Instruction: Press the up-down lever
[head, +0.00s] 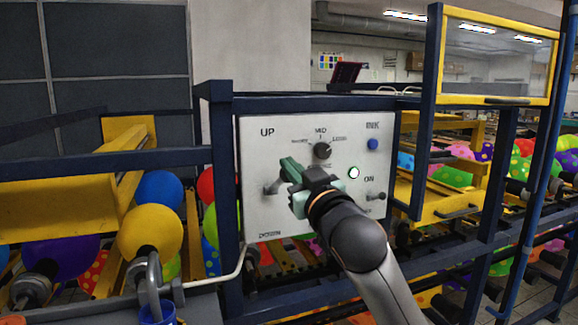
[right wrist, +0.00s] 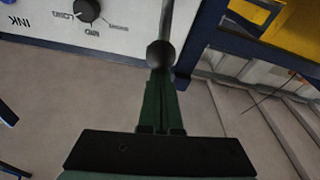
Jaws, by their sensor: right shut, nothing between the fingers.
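The up-down lever (head: 272,187) is a grey metal handle on the left of the white control panel (head: 255,155), between the labels UP and DOWN. In the right wrist view a rod with a round knob, apparently the lever (right wrist: 160,53), shows at the tip of my fingers. My right gripper (head: 290,170) has green fingers, which are shut and empty. It is in front of the panel and partly covers the lever. In the right wrist view its fingertips (right wrist: 158,75) overlap the knob; I cannot tell whether they touch it. My left gripper is not in view.
The panel also has a black dial (head: 322,150), a blue INK button (head: 373,144), a lit round button (head: 354,173) and an ON switch (head: 368,196). A dark blue frame (head: 228,220) surrounds it. Balloons, including a yellow one (head: 150,231), sit on the machine at left.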

